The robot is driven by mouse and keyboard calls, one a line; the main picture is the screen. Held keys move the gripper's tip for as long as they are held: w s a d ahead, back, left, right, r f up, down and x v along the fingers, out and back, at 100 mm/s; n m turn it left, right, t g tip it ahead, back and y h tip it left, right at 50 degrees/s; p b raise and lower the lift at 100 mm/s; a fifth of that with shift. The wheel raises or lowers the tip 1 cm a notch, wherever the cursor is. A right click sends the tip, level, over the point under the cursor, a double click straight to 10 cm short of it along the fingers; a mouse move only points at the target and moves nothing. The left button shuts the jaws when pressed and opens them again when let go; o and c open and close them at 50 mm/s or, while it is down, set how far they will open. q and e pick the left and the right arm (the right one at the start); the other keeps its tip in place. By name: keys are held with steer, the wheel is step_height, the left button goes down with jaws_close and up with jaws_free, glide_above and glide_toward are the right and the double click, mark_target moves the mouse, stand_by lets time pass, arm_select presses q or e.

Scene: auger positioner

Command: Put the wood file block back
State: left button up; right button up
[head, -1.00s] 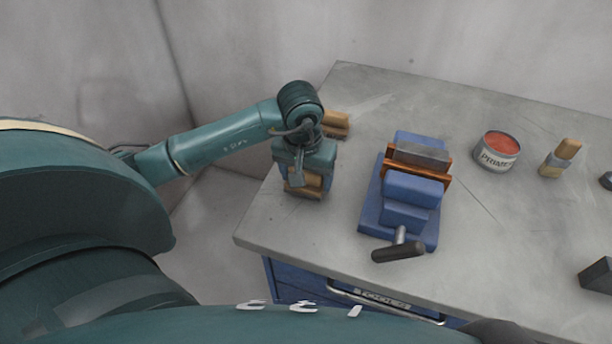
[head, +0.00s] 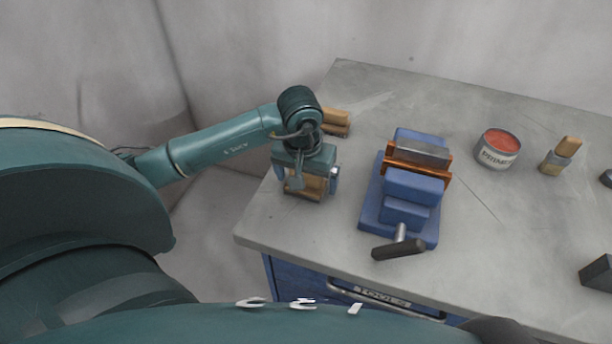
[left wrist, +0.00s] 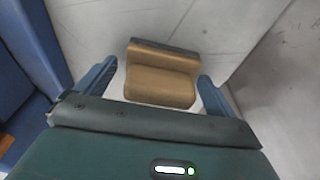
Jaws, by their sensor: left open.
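A wooden block (head: 308,188) with a dark strip along one edge sits near the left edge of the grey bench; I take it for the wood file block. It also shows in the left wrist view (left wrist: 160,84), where the strip is on its far side. My left gripper (head: 305,183) is over it, open, with one blue finger on each side. In the left wrist view the open fingers (left wrist: 155,88) show gaps to the block. The gripper partly hides the block in the head view. My right gripper is not in view.
A second wooden block (head: 336,121) lies just behind my left gripper. A primer can (head: 497,150), a wooden-handled brush (head: 560,157) and a dark block (head: 598,272) are further right.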

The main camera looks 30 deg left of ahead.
arm_select(q)
steer(key=shift+r, duration=0.6)
step_height(320, 180, up, 11)
steer(key=s+b, duration=0.1)
steer(key=shift+s+d, duration=0.25)
steer(key=shift+s, duration=0.1)
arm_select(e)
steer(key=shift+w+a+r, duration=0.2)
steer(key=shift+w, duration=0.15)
arm_select(q)
steer(key=shift+s, duration=0.1)
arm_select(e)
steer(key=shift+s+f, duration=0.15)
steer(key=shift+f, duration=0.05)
